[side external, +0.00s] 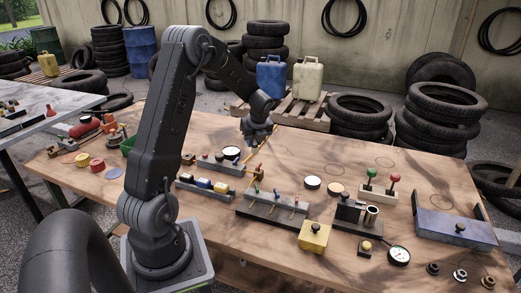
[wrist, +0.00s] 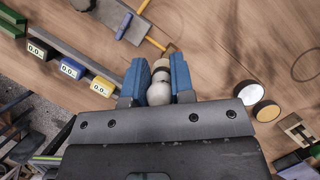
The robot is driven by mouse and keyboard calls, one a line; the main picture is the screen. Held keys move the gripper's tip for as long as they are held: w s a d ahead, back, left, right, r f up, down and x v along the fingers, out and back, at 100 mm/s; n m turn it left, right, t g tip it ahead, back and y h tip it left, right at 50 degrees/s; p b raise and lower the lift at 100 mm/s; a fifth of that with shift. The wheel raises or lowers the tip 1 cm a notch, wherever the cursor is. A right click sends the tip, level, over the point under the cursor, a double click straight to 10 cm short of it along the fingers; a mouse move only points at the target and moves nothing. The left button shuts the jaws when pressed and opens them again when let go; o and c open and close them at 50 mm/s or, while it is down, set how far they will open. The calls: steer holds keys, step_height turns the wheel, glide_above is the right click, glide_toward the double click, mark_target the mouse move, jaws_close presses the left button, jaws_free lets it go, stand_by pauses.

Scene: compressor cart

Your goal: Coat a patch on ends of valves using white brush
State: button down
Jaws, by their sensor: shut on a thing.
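My gripper (side external: 258,132) hangs over the middle of the table. In the wrist view its two blue fingers (wrist: 157,80) are shut on a pale rounded thing with a tan end, which I take for the white brush (wrist: 159,93). Its bristles are hidden or too small to tell. A dark rack (side external: 262,213) with several small green, blue and red topped pieces stands in front of and below the gripper. Another rack (side external: 243,173) lies behind it to the left. I cannot tell for sure which pieces are the valves.
A white disc (side external: 312,182) and a tan disc (side external: 336,188) lie right of the gripper. A yellow box (side external: 314,238), a gauge (side external: 398,256) and a blue-grey box (side external: 455,230) stand front right.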

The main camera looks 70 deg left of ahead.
steer(key=shift+w, duration=0.1)
steer(key=w+d+f, duration=0.2)
steer(key=w+d, duration=1)
steer(key=w, duration=0.5)
steer(key=shift+s+d+f, duration=0.1)
steer(key=shift+f, duration=1.4)
steer(key=shift+s+d+f, duration=0.1)
steer(key=shift+f, duration=1.4)
steer(key=shift+f, duration=0.6)
step_height(320, 180, up, 7)
